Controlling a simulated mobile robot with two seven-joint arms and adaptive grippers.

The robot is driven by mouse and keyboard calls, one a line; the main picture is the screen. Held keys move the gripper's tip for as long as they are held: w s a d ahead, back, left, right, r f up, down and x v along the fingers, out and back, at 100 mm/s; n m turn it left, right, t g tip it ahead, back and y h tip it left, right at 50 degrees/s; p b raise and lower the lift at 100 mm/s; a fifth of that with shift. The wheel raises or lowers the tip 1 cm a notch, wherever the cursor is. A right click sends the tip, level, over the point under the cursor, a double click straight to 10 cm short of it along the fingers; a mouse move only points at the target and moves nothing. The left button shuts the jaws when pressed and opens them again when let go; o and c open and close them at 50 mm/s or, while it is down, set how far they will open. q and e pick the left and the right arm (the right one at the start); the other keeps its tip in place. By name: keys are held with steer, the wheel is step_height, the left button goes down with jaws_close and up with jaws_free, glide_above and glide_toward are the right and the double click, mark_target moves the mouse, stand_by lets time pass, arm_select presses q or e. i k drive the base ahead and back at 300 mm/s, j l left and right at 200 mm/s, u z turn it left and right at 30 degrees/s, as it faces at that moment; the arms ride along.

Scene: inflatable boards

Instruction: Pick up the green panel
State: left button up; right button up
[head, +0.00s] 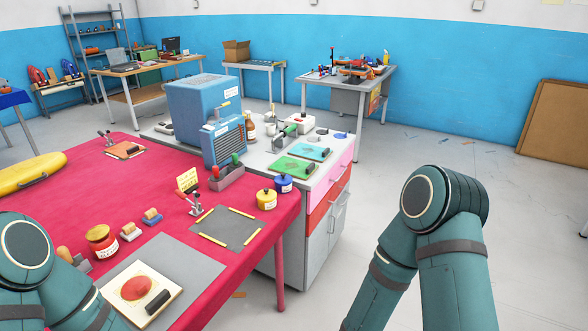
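The green panel (290,163) lies flat on the near part of the white-topped cabinet (258,158), beyond the right end of the red table. A dark handle-like block sits on its right side. A similar teal panel (312,151) lies just behind it. Only upper links of my arms show, at the lower left and lower right. Both grippers are out of the picture, so their state is hidden.
The red-covered table (75,213) holds a cream panel with a red disc (135,289), jars, a clamp and a grey mat with yellow strips (232,232). A blue machine (203,112) stands left of the panels. Floor right of the cabinet is clear.

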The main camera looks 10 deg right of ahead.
mark_target(301, 170)
steer(key=i+l, duration=0.25)
steer(key=i+l+u, duration=0.1)
steer(key=l, duration=0.35)
steer(key=i+l+u, duration=0.1)
steer(key=i+l, duration=0.45)
steer(key=l, duration=0.2)
steer(key=i+l+u, duration=0.1)
steer(key=l, duration=0.3)
steer(key=i+l, duration=0.3)
steer(key=l+u, duration=0.05)
steer(key=l, duration=0.05)
